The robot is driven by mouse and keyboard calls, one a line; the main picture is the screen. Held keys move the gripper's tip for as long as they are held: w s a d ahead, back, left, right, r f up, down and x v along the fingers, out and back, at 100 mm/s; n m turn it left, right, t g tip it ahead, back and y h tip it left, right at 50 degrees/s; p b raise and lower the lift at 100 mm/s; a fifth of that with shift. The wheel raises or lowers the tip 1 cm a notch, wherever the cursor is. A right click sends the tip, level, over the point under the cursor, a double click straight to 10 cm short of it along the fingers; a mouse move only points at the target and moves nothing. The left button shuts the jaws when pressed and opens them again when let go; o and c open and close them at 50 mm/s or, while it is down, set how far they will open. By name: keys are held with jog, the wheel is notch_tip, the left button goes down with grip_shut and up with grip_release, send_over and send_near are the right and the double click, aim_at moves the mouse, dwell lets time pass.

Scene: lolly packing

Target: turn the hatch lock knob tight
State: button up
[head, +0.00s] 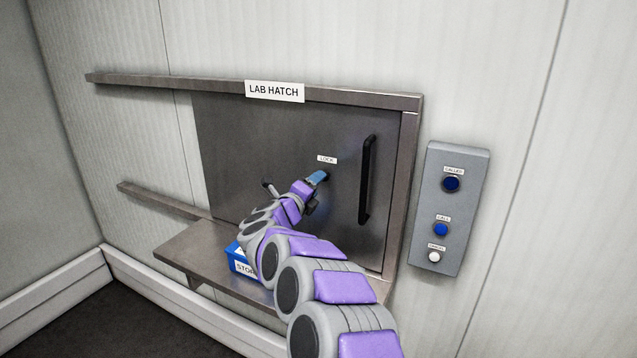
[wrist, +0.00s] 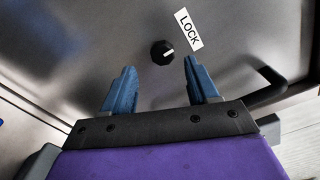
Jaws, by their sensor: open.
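The lock knob (wrist: 162,51) is small, black and faceted, with a white pointer line. It sits on the grey metal hatch door (head: 250,150) beside the LOCK label (wrist: 188,29). In the wrist view the pointer aims right and slightly up, towards the label side. My gripper (wrist: 160,67) is open, its two blue fingers apart and nothing between them. The knob lies just beyond the fingertips, roughly centred between them; I see no contact. In the head view my gripper (head: 318,178) is at the door below the LOCK label, and it largely hides the knob.
A black vertical handle (head: 366,180) stands on the door right of my gripper. A grey button panel (head: 452,208) is on the wall further right. A blue box (head: 236,259) sits on the shelf (head: 190,250) under the hatch, partly behind my arm.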

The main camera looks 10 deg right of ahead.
jog(key=p+v, duration=0.2)
jog(key=v, duration=1.1)
jog(key=shift+s+a+f, duration=0.1)
jog(key=shift+a, duration=0.05)
